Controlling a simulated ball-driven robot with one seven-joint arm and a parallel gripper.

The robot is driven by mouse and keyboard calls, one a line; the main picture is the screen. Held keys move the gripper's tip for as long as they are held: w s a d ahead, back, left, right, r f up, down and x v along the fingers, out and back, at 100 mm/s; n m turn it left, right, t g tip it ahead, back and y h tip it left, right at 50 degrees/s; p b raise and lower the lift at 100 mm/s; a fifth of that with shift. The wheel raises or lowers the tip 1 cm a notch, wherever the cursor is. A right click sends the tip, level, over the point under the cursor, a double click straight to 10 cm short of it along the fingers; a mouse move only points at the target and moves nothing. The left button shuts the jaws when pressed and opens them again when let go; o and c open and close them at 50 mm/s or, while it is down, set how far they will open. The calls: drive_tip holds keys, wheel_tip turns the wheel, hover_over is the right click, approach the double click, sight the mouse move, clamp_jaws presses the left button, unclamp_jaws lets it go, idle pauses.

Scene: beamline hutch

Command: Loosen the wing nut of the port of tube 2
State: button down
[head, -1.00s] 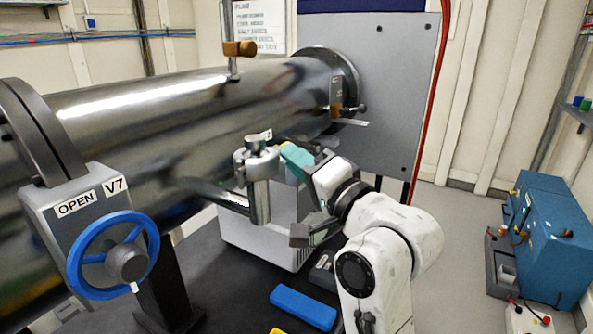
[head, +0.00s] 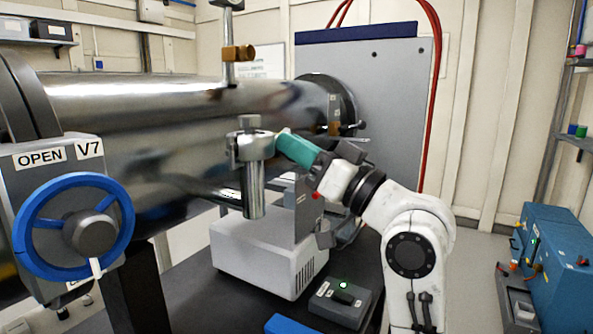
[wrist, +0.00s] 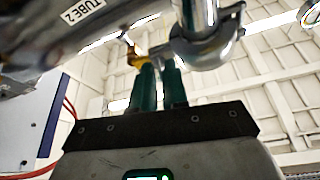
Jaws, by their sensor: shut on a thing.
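A steel tube (head: 175,125) runs across the head view, and its TUBE2 label (wrist: 82,10) shows at the upper left of the wrist view. A capped metal port (head: 254,190) with a clamp ring stands at its near side. The clamp's chrome metal (wrist: 205,47) shows close up in the wrist view. My gripper (head: 284,142) reaches the clamp from the right, with its teal fingers nearly together. In the wrist view my gripper (wrist: 158,68) is shut at the clamp's edge. The wing nut itself is hidden between or behind the fingertips.
A blue handwheel (head: 78,232) with OPEN and V7 labels is at the left. A brass-coloured fitting (head: 238,53) stands above the tube. A white box (head: 265,255) and a grey box with a green light (head: 340,303) sit below the port. Red hoses hang behind.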

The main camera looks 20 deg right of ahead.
drive_tip(key=shift+w+f+n+g+y+b, duration=0.1)
drive_tip(key=shift+n+g+y+b, duration=0.3)
drive_tip(key=shift+n+y+b, duration=0.55)
drive_tip(key=shift+n+h, duration=0.25)
drive_tip(key=shift+n, duration=0.1)
drive_tip(key=c, duration=1.3)
unclamp_jaws()
